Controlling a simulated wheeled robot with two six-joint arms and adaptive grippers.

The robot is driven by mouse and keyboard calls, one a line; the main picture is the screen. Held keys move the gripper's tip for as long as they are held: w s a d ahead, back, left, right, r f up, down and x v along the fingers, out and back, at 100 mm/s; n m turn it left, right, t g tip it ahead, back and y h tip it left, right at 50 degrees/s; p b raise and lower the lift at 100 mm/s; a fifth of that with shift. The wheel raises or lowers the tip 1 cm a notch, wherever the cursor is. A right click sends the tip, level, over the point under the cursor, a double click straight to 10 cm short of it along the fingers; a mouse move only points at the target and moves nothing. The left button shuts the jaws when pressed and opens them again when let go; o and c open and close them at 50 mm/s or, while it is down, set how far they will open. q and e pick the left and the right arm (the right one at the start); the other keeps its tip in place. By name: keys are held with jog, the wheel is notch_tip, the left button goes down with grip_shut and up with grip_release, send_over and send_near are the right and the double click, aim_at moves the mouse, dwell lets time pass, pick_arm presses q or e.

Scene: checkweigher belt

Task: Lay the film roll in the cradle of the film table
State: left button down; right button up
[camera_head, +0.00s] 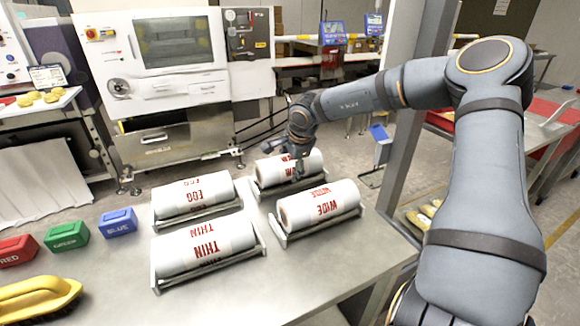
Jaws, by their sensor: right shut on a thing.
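Several white film rolls with red print lie in metal cradles on a steel table (330,268). The roll marked EGG (195,194) is back left, the THIN roll (205,245) front left and the WIDE roll (320,206) front right. My right gripper (300,168) reaches down from the right onto the back right roll (272,172) and is shut on it. This roll lies level at its cradle (258,192); its label is partly covered by the gripper. I cannot tell whether it touches the cradle. My left gripper is out of view.
Red (18,250), green (66,236) and blue (118,222) blocks and a yellow brush (38,298) are at the table's left. A grey post (400,130) stands at the right, near my right arm. A machine (170,80) stands behind. The front middle is clear.

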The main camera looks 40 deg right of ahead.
jog(key=o, duration=1.8)
notch_tip(320, 180, up, 10)
jog(key=shift+r, duration=0.1)
